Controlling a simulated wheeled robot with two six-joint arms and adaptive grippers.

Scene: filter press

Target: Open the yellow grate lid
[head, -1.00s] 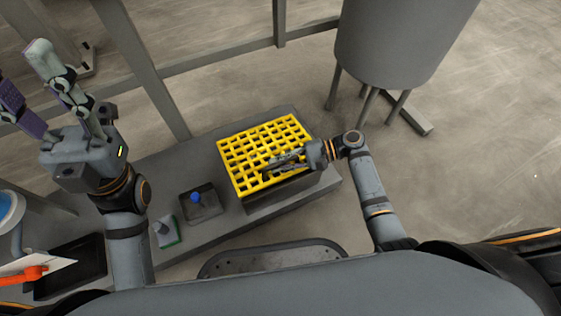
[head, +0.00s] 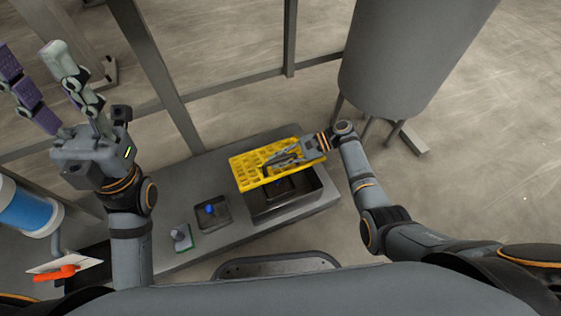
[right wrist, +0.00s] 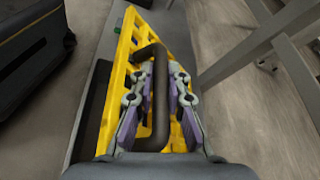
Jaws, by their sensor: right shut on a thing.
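The yellow grate lid (head: 250,172) is tilted up along its far side over a dark box (head: 290,205) on the grey bench. The box's near part is uncovered and its dark inside shows. My right gripper (head: 281,161) is at the lid, shut on the lid's dark bar handle. In the right wrist view the handle (right wrist: 160,95) stands between the two fingers, with the yellow grate (right wrist: 122,65) behind it. My left gripper (head: 48,88) is raised at the left, fingers spread, empty and away from the lid.
A small tray with a blue knob (head: 210,210) and a grey knob on a green-edged base (head: 180,236) sit left of the box. A large grey tank (head: 410,60) stands behind at the right. Metal frame posts (head: 155,70) rise behind the bench.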

